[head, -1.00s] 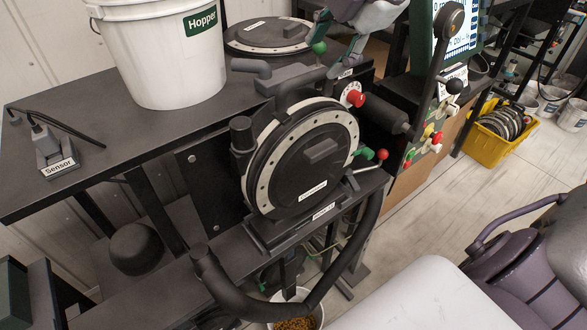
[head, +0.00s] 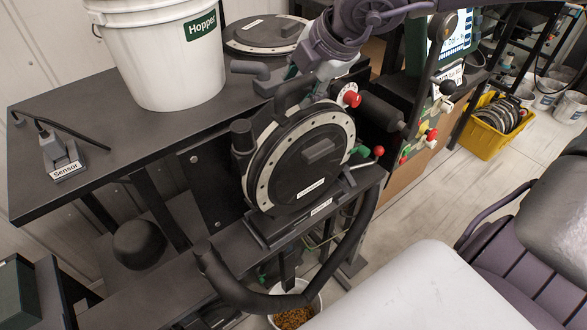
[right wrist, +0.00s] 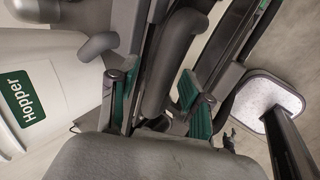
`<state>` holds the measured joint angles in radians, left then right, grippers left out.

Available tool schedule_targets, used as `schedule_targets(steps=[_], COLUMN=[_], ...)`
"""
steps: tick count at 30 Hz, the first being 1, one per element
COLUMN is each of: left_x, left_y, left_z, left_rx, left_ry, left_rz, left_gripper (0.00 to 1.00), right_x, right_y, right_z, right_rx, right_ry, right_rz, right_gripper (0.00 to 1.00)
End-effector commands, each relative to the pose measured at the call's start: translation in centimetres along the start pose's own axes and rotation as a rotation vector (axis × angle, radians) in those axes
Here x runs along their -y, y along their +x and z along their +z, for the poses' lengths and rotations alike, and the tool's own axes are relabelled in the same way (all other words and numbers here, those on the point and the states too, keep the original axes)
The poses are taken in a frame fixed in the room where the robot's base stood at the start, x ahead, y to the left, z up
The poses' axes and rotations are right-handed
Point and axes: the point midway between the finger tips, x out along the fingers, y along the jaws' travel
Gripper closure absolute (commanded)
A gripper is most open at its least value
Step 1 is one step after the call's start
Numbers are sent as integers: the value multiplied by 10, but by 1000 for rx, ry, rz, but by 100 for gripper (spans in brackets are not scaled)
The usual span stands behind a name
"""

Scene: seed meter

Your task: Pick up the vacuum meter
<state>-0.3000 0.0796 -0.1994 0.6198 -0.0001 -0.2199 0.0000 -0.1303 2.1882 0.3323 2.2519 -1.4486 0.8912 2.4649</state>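The vacuum meter (head: 302,165), a black disc with a pale dotted rim and a small label too blurred to read, stands upright on the dark frame in the middle of the head view. A curved dark handle rises at its top. My right gripper (head: 302,78) is right at that handle, partly hidden by my own wrist. In the right wrist view, the right gripper (right wrist: 161,103) is open, with a green-padded finger on each side of a grey handle bar (right wrist: 176,62). Gaps show between the bar and the pads. My left gripper is not in view.
A white Hopper bucket (head: 158,50) stands on the dark table (head: 120,120) at the left, with a sensor (head: 66,162) nearby. A similar round disc (head: 262,35) lies behind. A red knob (head: 352,99) and a thick black hose (head: 270,298) are close to the meter. A yellow crate (head: 492,132) is on the floor.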

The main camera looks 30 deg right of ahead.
Motion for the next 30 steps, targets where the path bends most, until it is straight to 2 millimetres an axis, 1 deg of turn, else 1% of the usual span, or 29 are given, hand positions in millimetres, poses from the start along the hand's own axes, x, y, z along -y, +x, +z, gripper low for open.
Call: schedule_targets(steps=[1,6,8,17,18,25,30], left_x=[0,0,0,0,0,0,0], left_y=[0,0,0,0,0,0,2], left_z=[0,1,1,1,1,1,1], left_rx=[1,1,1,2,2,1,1], left_ry=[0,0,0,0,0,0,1], left_rz=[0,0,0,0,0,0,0], left_gripper=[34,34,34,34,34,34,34], right_x=[0,0,0,0,-4,-4,-12], right_y=[0,0,0,0,-3,-3,-13], right_z=[0,0,0,0,0,0,0], right_rx=[0,0,0,0,-1,0,2], right_ry=[0,0,0,0,-1,-1,0], right_rz=[0,0,0,0,10,10,15], right_gripper=[62,90,100,100,100,100,100])
